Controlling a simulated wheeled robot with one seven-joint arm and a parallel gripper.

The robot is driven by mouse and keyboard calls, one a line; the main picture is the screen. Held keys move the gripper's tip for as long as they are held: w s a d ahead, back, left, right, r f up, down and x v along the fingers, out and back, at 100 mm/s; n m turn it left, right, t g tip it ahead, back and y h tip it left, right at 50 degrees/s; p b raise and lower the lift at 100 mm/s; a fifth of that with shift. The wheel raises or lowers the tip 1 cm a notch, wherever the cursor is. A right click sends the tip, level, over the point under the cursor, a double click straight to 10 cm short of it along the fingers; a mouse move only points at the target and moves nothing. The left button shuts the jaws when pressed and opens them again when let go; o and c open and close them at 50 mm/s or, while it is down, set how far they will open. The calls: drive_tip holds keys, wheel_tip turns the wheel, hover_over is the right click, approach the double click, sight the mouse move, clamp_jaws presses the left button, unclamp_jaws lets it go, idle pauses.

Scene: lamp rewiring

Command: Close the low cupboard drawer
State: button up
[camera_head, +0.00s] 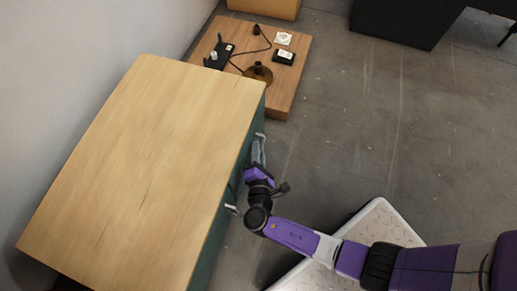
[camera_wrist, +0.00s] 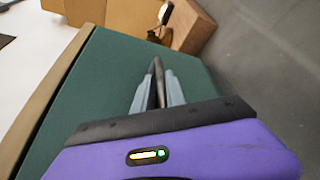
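The low cupboard (camera_head: 140,165) has a pale wooden top and a dark green front, seen from above in the head view. Its green surface (camera_wrist: 95,85) fills much of the wrist view. A pale handle (camera_head: 232,210) juts from the front, nearer the bottom of the picture. My gripper (camera_head: 258,154) is close against the front, farther up. In the wrist view my gripper's two grey fingers (camera_wrist: 158,88) lie close together, with a narrow dark strip between them. I cannot tell whether that strip is a handle or a gap. How far any drawer stands out is hidden.
A low wooden platform (camera_head: 288,90) beyond the cupboard holds a round brown lamp base (camera_head: 259,73), a cord and small electrical parts. A dark cabinet (camera_head: 405,20) stands at the top right.

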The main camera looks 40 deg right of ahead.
drive_tip(key=p+v, duration=0.3)
drive_tip(key=v, duration=0.5)
idle(0.5)
